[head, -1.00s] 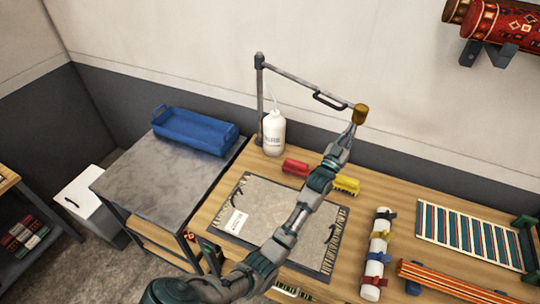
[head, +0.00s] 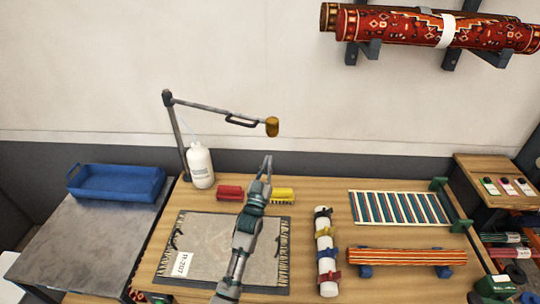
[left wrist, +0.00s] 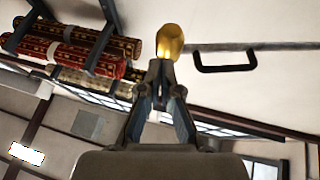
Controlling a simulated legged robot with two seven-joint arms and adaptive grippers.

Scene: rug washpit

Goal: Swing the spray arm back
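The spray arm (head: 215,108) is a thin grey bar reaching right from an upright post (head: 178,140) at the back of the wooden table. It carries a dark loop handle (head: 241,122) and ends in a brass head (head: 272,127). My left gripper (head: 266,160) is just below the brass head in the head view, apart from it. In the left wrist view the fingers (left wrist: 160,68) come together at the tips with nothing visible between them. The brass head (left wrist: 170,42) and handle (left wrist: 225,66) show beyond the tips. My right gripper is not in view.
A white bottle (head: 201,166) stands beside the post. Red (head: 230,192) and yellow (head: 283,194) brushes lie near my left gripper. A beige rug (head: 205,262) lies under my arm. A blue tray (head: 117,183) is at left. Rolled rugs (head: 430,30) hang on the wall.

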